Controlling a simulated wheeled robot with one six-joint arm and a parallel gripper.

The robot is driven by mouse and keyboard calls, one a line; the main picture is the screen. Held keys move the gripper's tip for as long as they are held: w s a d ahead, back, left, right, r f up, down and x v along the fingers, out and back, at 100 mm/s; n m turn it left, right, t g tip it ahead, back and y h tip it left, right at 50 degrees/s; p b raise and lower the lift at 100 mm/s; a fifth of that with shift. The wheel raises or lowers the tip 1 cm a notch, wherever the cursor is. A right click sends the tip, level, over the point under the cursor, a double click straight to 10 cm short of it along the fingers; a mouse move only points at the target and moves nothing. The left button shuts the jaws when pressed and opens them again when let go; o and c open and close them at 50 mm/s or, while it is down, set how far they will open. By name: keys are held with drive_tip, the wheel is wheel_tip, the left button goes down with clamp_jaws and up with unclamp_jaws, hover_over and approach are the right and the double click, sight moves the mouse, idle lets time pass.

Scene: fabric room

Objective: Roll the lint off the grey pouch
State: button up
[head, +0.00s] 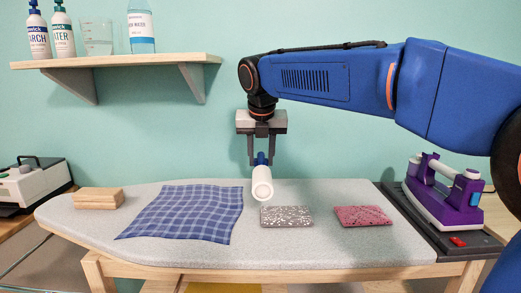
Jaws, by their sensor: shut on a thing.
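The grey pouch (286,216) lies flat on the ironing board, right of the board's middle. It is covered with white specks that look like lint. My gripper (262,162) is shut on the blue handle of a lint roller (262,184), whose white roll points down and toward the camera. The roller is held above the board, just up and left of the grey pouch, and looks clear of it. A red pouch (363,216), also speckled, lies to the right of the grey one.
The ironing board (270,255) also bears a blue plaid cloth (188,212) and a wooden block (98,198) at left. A purple iron (440,195) stands on a dark rest (445,238) at right. A wall shelf (120,61) holds bottles and a beaker.

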drive_tip(key=shift+w+f, duration=0.2)
drive_tip(key=shift+w, duration=0.1)
drive_tip(key=shift+f, duration=2.7)
drive_tip(key=shift+f, duration=0.7)
